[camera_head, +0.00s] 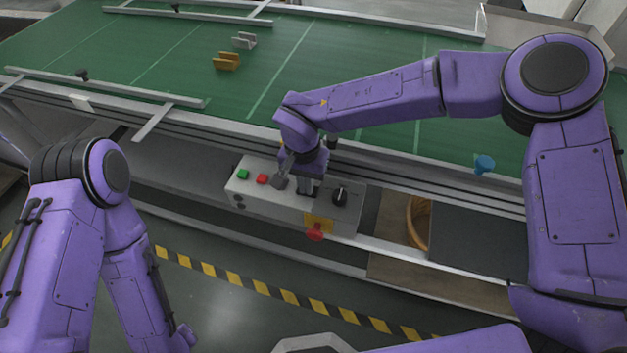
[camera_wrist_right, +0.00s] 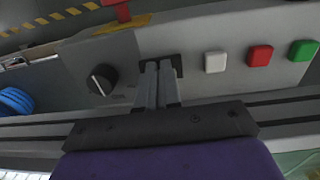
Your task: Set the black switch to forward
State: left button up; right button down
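The black switch (camera_head: 340,196) is a round knob on a dark plate at the right part of the grey control box (camera_head: 236,187). In the right wrist view the knob (camera_wrist_right: 102,79) shows left of my fingers, with a pale mark on its face. My right gripper (camera_head: 305,187) is over the box, left of the knob and apart from it. In the wrist view its two fingers (camera_wrist_right: 158,85) are side by side with almost no gap and hold nothing visible. Their tips overlap a black square area, and contact is unclear. My left gripper is out of view below the left arm.
A green button (camera_head: 243,174) and a red button (camera_head: 262,179) are left of the gripper; a white button (camera_wrist_right: 215,62) shows in the wrist view. A red emergency stop (camera_head: 315,232) juts from the box's front edge. A green conveyor (camera_head: 330,75) lies behind.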

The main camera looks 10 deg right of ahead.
jog(key=shift+s+a+f, duration=0.1)
jog(key=shift+a+f, duration=0.05)
jog(key=shift+f, duration=0.05)
jog(key=r+p, duration=0.1)
jog(key=p, duration=0.1)
jog(key=r+p, duration=0.4)
jog(key=shift+w+r+p, duration=0.2)
jog(key=shift+w+p, duration=0.05)
jog(key=shift+p, duration=0.1)
jog(key=shift+a+r+b, duration=0.15)
jog(key=shift+r+b, duration=0.05)
jog(key=shift+b, duration=0.75)
notch_tip(320, 180, up, 9)
jog(key=b, duration=0.1)
jog(key=shift+f, duration=0.15)
jog(key=shift+f, duration=0.15)
